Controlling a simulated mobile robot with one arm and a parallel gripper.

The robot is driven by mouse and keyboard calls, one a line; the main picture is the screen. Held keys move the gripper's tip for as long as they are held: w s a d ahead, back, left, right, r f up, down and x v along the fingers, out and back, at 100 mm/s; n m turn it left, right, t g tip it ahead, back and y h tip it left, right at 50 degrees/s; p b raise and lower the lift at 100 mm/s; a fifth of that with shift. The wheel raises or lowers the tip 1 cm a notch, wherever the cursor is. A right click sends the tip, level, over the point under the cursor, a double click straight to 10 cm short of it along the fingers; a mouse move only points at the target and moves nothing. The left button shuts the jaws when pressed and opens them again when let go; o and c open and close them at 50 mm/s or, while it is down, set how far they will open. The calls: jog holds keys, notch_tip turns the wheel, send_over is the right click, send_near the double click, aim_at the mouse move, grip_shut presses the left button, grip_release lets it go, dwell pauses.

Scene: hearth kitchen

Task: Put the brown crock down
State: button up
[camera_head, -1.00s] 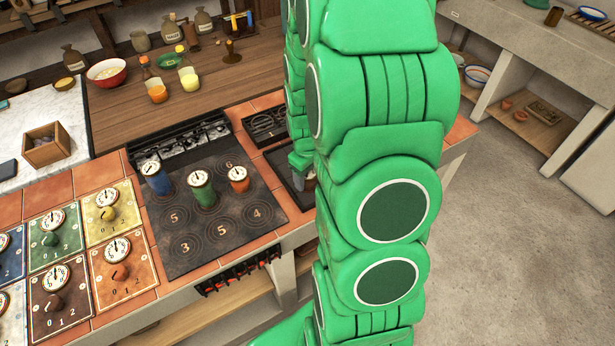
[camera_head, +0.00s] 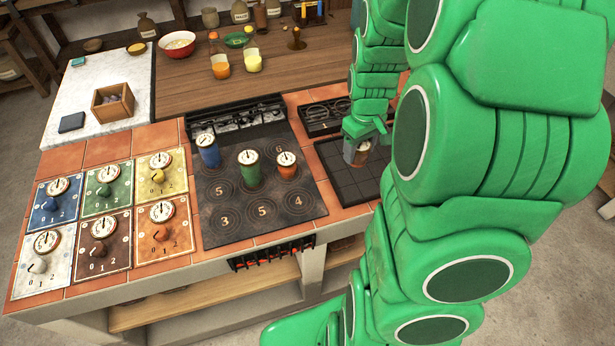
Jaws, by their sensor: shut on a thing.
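My gripper (camera_head: 361,138) is at the right of the stove and shut on the brown crock (camera_head: 357,153). Only part of the crock shows below my green gripper; it looks brownish with a pale top. The crock is over or on the dark gridded tray (camera_head: 342,178); I cannot tell whether its base touches. The near right part of the tray is hidden behind my arm.
Blue (camera_head: 208,152), green (camera_head: 249,170) and orange (camera_head: 287,166) crocks with dial lids stand on the black stove plate (camera_head: 259,212). Coloured dial panels (camera_head: 104,188) lie to the left. A wooden box (camera_head: 113,103) sits on the marble slab (camera_head: 88,79).

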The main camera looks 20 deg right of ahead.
jog(key=a+f+n, duration=0.2)
jog(key=a+n, duration=0.1)
jog(key=a, duration=2.3)
jog(key=shift+s+a+f, duration=0.1)
jog(key=shift+s+f, duration=0.1)
jog(key=shift+f, duration=1.7)
jog(key=shift+s+a+f, duration=0.1)
jog(key=shift+s+f, duration=0.1)
jog(key=shift+f, duration=1.65)
jog(key=shift+f, duration=0.1)
jog(key=o, duration=1.2)
jog(key=shift+o, duration=0.2)
